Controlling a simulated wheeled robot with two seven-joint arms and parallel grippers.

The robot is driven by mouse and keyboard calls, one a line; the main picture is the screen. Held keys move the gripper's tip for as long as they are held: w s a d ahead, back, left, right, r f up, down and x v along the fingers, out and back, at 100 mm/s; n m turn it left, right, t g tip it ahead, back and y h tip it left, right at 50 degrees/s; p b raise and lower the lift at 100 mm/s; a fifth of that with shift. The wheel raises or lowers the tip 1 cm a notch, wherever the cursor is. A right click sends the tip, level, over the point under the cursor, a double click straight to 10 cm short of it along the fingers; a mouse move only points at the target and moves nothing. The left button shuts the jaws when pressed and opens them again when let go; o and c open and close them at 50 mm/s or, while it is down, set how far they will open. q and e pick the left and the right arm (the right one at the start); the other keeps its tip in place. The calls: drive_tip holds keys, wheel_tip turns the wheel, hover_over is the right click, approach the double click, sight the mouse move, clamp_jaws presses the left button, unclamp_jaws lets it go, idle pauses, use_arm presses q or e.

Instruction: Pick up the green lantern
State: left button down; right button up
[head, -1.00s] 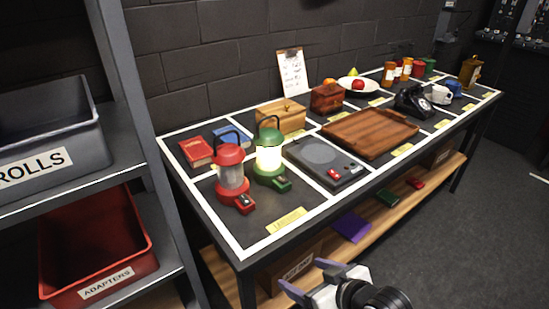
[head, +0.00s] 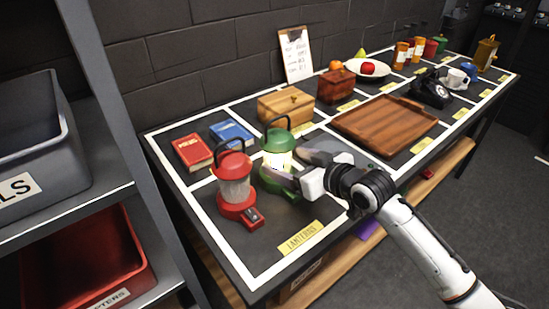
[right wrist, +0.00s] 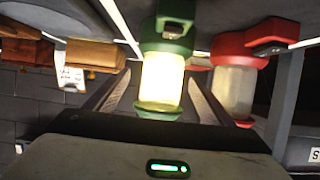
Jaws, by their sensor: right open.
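The green lantern (head: 277,146) stands upright and lit on the table (head: 262,277), with its black handle up. My right gripper (head: 275,178) reaches in from the right and is open at the lantern, its fingers covering part of the lantern's lower body in the head view. In the right wrist view the glowing green lantern (right wrist: 162,80) shows between the two open fingers, with a finger on each side and no clear grip. The red lantern (head: 235,188) stands just left of the green one, and it also shows in the right wrist view (right wrist: 235,85). My left gripper is out of view.
Red and blue books (head: 193,151) lie behind the lanterns. A wooden box (head: 286,106) stands behind the green lantern. A wooden tray (head: 385,124) lies to the right. A shelf with a grey bin (head: 40,150) and a red bin (head: 85,262) stands at the left.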

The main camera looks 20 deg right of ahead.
sight(270, 154)
drive_tip(key=shift+x, duration=1.2)
drive_tip(key=w, duration=0.1)
drive_tip(key=w+a, duration=0.2)
drive_tip(key=shift+w+f, duration=0.35)
drive_tip(key=shift+w, duration=0.05)
drive_tip(key=shift+w+a+f, duration=0.1)
drive_tip(key=shift+w+f, duration=0.15)
drive_tip(key=shift+w, duration=0.25)
drive_tip(key=c, duration=1.6)
drive_tip(key=shift+r, duration=0.25)
